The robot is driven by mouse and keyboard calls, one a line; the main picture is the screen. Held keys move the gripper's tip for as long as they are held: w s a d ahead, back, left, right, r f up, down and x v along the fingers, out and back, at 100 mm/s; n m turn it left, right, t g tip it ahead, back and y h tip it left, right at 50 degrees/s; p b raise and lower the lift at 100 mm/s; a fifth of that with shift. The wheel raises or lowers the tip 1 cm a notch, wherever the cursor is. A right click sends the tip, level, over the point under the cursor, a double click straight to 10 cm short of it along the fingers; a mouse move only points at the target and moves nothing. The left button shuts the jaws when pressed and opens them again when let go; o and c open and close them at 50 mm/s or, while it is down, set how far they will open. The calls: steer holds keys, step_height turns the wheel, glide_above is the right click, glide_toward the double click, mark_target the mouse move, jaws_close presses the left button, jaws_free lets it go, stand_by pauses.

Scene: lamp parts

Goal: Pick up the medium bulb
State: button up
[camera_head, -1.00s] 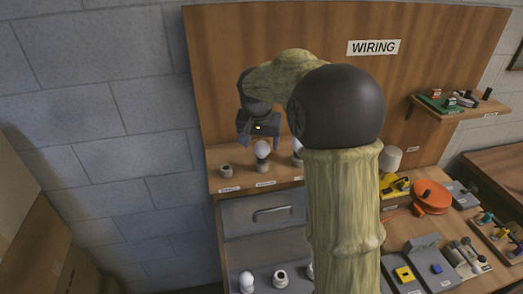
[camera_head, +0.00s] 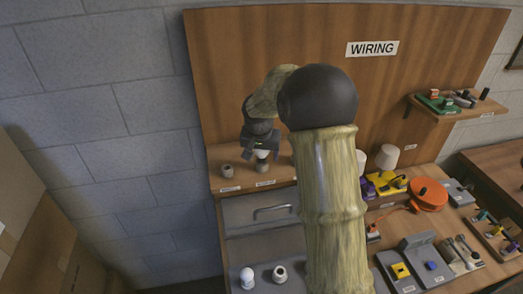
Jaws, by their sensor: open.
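The medium bulb (camera_head: 262,154) is white and stands upright in a small grey socket (camera_head: 262,167) on the wooden shelf, above a label. My gripper (camera_head: 261,151) points down at it from above, with its dark jaws around or just over the top of the bulb. The jaws are open; whether they touch the bulb cannot be told. The gripper hides the upper part of the bulb.
An empty socket (camera_head: 227,170) stands left of the bulb. My arm covers the shelf to the right. Below are a grey drawer (camera_head: 245,213) and a lower surface with a white bulb (camera_head: 247,278) and another fitting (camera_head: 280,274). White lamp shades (camera_head: 387,157) stand right.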

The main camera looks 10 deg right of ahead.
steer(key=shift+c, duration=0.5)
steer(key=c, duration=0.8)
step_height(320, 180, up, 10)
steer(key=b, duration=0.3)
steer(key=shift+a, duration=0.1)
